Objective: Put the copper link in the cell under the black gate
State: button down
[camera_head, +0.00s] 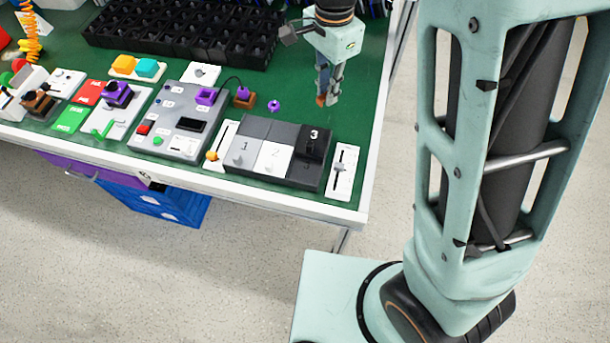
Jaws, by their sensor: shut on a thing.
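The copper link (320,100) shows as a small orange-brown piece at the tips of my gripper (328,98). My gripper is shut on it and points down over the green table, behind the gate box. The fingers hide most of the link. The gate box has a grey gate (243,150) marked 1, a white gate (273,157) marked 2 and a black gate (314,141) marked 3 at its right end. The black gate stands at the back part of its lane, with a dark grey surface (302,171) in front of it. I cannot tell how deep the cell is.
White slider panels (343,172) flank the gate box on the right and left. A small purple knob (274,106) stands behind it. A grey control box (178,134) lies left. Black bins (185,33) fill the back. Green table is clear right of my gripper.

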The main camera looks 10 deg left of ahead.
jog(key=s+a+f+m+b, duration=0.3)
jog(key=s+a+m, duration=0.2)
jog(key=a, duration=0.3)
jog(key=s+a+f+m+b, duration=0.2)
jog(key=s+a+m, duration=0.3)
jog(key=a, duration=0.3)
jog(key=d+f, duration=0.1)
jog(key=d, duration=0.2)
jog(key=d+f, duration=0.2)
jog(key=d, duration=0.1)
jog(key=d+f, duration=0.1)
jog(key=d, duration=0.1)
jog(key=shift+w+d+f, duration=0.1)
jog(key=shift+d+f, duration=0.1)
jog(key=shift+d, duration=0.2)
jog(key=b, duration=0.1)
send_over(306, 174)
jog(key=a, duration=0.1)
notch_tip(306, 174, down, 4)
jog(key=shift+a+f, duration=0.1)
jog(key=shift+a, duration=0.05)
jog(key=shift+d+f, duration=0.55)
jog(key=shift+f, duration=0.1)
jog(key=f, duration=0.1)
jog(key=f+b, duration=0.1)
jog(key=shift+d+f, duration=0.2)
jog(key=shift+f, duration=0.1)
jog(key=shift+a+f, duration=0.1)
jog(key=shift+f, duration=0.2)
